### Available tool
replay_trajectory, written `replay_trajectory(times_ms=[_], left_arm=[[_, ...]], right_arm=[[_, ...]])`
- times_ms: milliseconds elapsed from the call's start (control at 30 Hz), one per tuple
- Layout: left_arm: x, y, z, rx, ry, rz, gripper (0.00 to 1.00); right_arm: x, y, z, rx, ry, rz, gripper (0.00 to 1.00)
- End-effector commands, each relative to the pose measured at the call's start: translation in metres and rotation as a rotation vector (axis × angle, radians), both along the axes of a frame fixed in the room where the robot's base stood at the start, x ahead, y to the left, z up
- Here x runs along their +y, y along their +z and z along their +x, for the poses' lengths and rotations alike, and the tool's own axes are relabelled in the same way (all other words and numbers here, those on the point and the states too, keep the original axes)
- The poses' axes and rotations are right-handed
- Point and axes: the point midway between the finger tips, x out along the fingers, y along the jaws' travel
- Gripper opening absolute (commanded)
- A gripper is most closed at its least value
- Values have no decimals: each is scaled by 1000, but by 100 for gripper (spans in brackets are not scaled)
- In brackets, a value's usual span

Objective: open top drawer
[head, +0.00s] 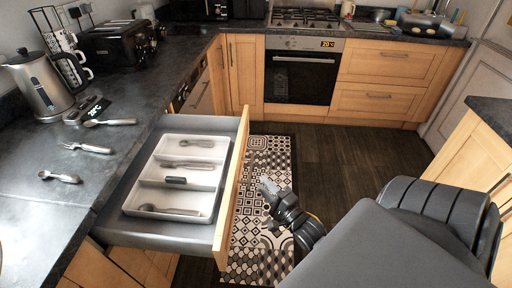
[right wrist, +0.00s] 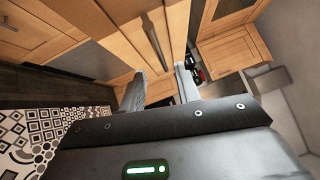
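The top drawer (head: 232,195) stands pulled out from under the left worktop in the head view. A white cutlery tray (head: 152,178) with several utensils lies inside it, and the drawer's outer face is hidden there. My right gripper (head: 268,186) is just right of the drawer front, over the patterned rug, and apart from the front as far as I can see. In the right wrist view its two fingers (right wrist: 160,88) are spread with nothing between them. A bar handle (right wrist: 154,42) on a wooden front shows beyond the fingertips. My left gripper is out of view.
The worktop (head: 30,215) at left holds a kettle (head: 38,85), a toaster (head: 115,45) and loose cutlery. An oven (head: 302,75) and closed drawers (head: 385,65) stand at the back. A cabinet (head: 475,150) is at right. The dark floor (head: 345,160) between is clear.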

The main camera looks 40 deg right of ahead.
Motion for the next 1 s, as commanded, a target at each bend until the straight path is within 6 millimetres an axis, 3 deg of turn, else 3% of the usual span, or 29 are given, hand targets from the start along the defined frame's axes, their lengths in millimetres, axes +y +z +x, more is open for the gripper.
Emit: replay_trajectory(times_ms=[100,300,867,1000], left_arm=[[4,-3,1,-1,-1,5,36],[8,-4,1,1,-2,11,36],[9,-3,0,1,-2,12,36],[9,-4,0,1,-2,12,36]], right_arm=[[0,-4,-18,1,0,1,33],[0,-4,-30,0,0,0,33],[1,-4,-31,0,0,0,33],[0,-5,-30,6,-10,-71,33]])
